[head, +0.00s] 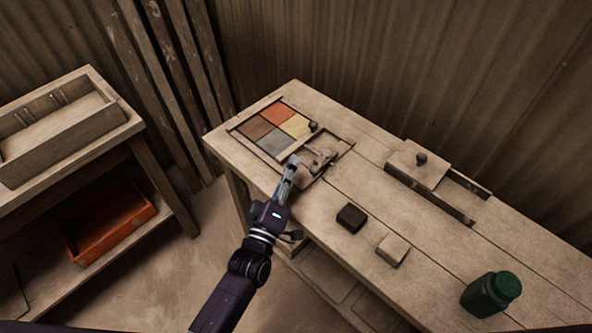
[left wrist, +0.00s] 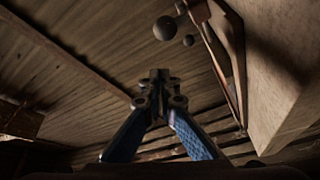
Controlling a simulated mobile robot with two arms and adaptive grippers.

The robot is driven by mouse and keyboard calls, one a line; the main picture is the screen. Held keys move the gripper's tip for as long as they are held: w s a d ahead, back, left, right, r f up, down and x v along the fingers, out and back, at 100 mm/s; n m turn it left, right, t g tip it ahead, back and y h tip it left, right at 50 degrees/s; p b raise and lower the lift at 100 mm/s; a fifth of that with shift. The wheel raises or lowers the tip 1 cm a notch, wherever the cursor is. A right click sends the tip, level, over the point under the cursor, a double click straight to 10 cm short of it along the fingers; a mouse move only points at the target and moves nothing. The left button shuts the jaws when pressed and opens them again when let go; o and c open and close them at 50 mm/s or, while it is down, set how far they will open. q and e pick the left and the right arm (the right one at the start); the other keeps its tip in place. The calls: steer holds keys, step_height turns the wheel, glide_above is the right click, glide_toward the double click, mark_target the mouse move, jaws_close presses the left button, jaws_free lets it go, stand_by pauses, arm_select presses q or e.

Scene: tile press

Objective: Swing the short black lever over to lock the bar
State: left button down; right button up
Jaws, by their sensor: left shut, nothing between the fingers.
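The tile frame (head: 236,133) holds orange, brown, cream and grey tiles on the workbench. A small dark knob (head: 313,126) stands at its right corner; I cannot tell whether it is the lever's end. The bar cannot be made out clearly. My right gripper is not in view.
A black block (head: 351,217), a pale wooden block (head: 392,250) and a green jar (head: 490,294) stand along the bench's front. An orange bin (head: 108,219) is under the left table.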

arm_select(q)
steer(key=v, duration=0.4)
steer(key=shift+s+d+f+b, duration=0.2)
steer(key=shift+s+f+b, duration=0.2)
steer(key=shift+s, duration=0.05)
steer(key=s, duration=0.2)
steer(key=s+d, duration=0.1)
steer(key=s, duration=0.1)
steer(key=shift+f+b, duration=0.15)
steer(key=shift+b, duration=0.25)
steer(key=shift+s+a, duration=0.2)
steer(key=shift+s, duration=0.35)
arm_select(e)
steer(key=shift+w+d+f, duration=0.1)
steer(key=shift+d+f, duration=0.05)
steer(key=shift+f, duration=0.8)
